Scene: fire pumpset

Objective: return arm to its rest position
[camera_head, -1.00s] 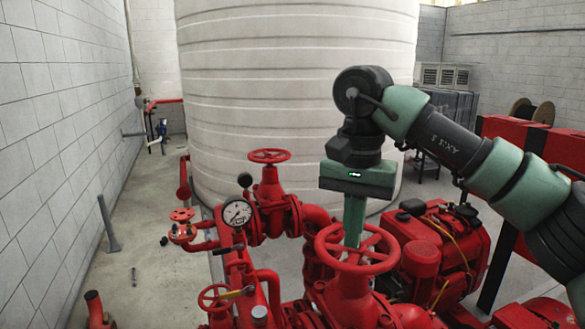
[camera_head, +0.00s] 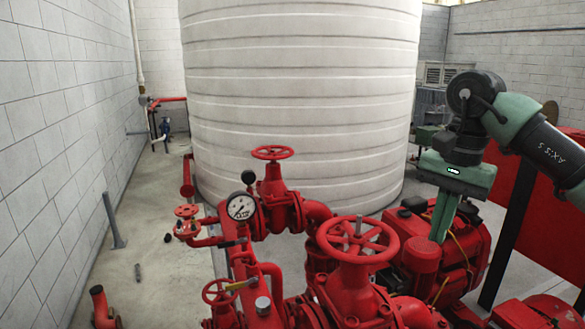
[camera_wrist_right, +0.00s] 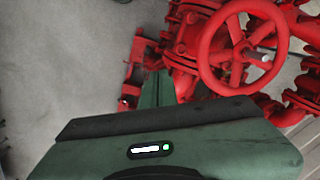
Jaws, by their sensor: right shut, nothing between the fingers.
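My right arm (camera_head: 550,150) comes in from the right in the head view. Its green right gripper (camera_head: 440,232) points down, shut and empty, in front of the red engine housing and to the right of the large red handwheel (camera_head: 357,240). The gripper appears apart from the wheel. In the right wrist view the green gripper body (camera_wrist_right: 180,145) fills the bottom and the fingers (camera_wrist_right: 157,90) are partly hidden behind it. A red handwheel (camera_wrist_right: 242,45) shows at the upper right there. My left gripper is not in view.
Red pump pipework with a pressure gauge (camera_head: 241,206) and a smaller handwheel (camera_head: 272,153) fills the middle. A red engine (camera_head: 465,250) stands at right. A large white tank (camera_head: 300,95) rises behind.

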